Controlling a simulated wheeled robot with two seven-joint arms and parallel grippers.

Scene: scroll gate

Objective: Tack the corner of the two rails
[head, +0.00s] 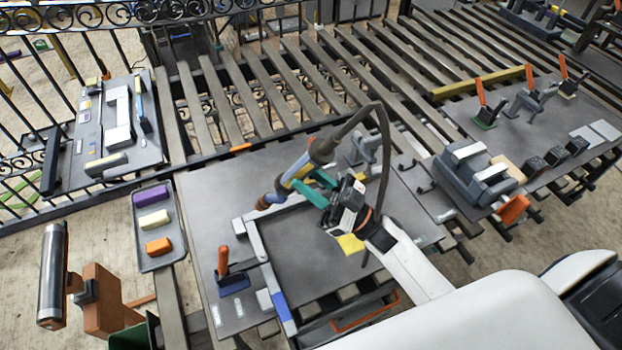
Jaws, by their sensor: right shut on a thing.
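My right gripper (308,187) has its teal fingers shut on the welding torch (297,173), a blue, yellow and dark tool with a thick dark cable looping up behind it. The torch's orange-brown nozzle (267,201) points down and left, close to the corner of the two rails; I cannot tell whether it touches. One grey rail (258,243) runs toward the front and ends in a blue part. The other rail (287,206) runs right from the corner, partly hidden by the gripper and torch. My left gripper is not in view.
An orange-handled clamp (224,262) stands left of the front rail on the grey table (205,195). A tray (142,222) with purple, cream and orange blocks lies at left. A right-hand table holds clamps and a grey fixture (471,175). Slatted bars lie behind.

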